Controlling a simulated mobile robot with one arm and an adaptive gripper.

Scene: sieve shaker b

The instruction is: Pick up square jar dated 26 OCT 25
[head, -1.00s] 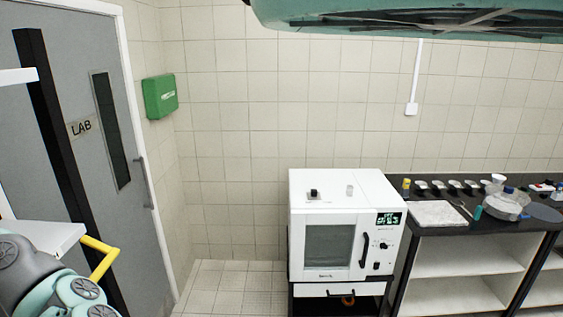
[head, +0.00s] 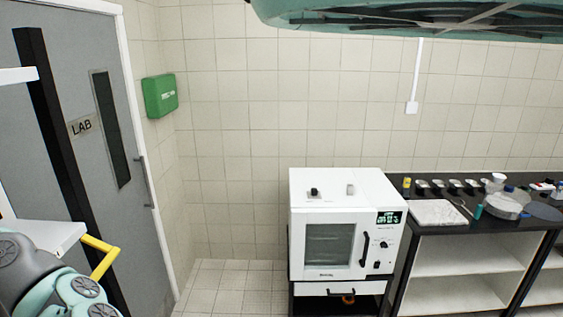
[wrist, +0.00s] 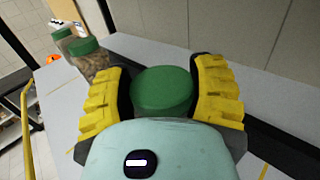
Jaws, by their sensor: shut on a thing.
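In the wrist view my gripper (wrist: 162,92) has its yellow-and-black fingers closed on both sides of a jar with a round green lid (wrist: 162,92). The jar's body and any date label are hidden below the lid, so I cannot read a date or tell its shape. Another jar (wrist: 90,60) with a green lid and brownish contents stands to the upper left, and a further green-lidded jar (wrist: 64,38) stands behind it. Neither is touched by my gripper. The head view does not show the gripper or the jars.
The held jar is over a light grey shelf (wrist: 125,45) with a panel behind it. A yellow rail (wrist: 27,130) runs at the left. The head view shows a grey door (head: 75,140), a white oven (head: 340,225) and a black-topped bench (head: 450,225) with lab items.

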